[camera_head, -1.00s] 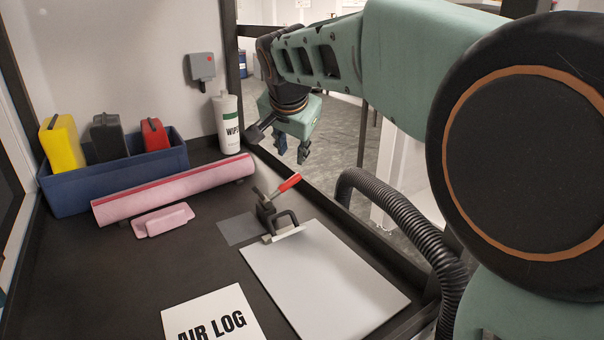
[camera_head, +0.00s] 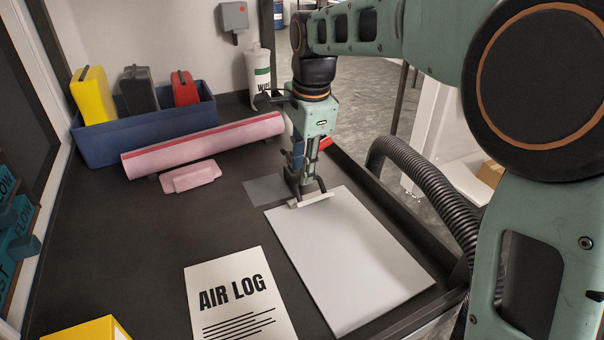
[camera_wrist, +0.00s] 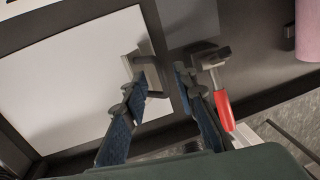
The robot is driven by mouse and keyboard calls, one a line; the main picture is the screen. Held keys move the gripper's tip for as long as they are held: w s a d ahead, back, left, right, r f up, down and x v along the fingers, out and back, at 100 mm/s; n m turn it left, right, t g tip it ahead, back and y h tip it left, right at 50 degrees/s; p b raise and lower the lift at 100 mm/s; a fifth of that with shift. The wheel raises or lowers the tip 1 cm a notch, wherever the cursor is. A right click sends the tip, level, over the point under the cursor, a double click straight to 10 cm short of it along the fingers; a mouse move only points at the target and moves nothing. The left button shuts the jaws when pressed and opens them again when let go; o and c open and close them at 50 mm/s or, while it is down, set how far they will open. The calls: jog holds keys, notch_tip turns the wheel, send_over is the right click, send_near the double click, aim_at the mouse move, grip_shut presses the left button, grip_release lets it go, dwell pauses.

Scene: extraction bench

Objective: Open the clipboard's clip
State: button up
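The clipboard (camera_head: 350,260) is a pale board lying flat at the right of the dark bench. At its far end is a clip with a pale jaw (camera_head: 312,200) and a dark loop-shaped bar. A red-tipped lever (camera_head: 326,143) shows behind my gripper (camera_head: 306,178), which points down over the clip and hides much of it. In the wrist view my gripper (camera_wrist: 158,84) is open, with blue fingers apart. The dark bar (camera_wrist: 152,78) lies between or just below them; I cannot tell whether they touch it. The red lever (camera_wrist: 224,110) lies outside the right finger.
A grey patch (camera_head: 262,191) lies left of the clip. A pink roll (camera_head: 205,143), a pink block (camera_head: 190,177) and a blue bin (camera_head: 98,148) are farther left. An AIR LOG sheet (camera_head: 235,300) lies in front. A black hose (camera_head: 425,175) runs along the right edge.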

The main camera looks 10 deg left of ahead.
jog(key=shift+w+a+f, duration=0.1)
jog(key=shift+w+f, duration=0.1)
jog(key=shift+f, duration=0.95)
grip_shut()
grip_release()
notch_tip(320, 180, up, 12)
jog(key=s+d, duration=0.1)
jog(key=shift+s+d, duration=0.15)
jog(key=shift+s, duration=0.25)
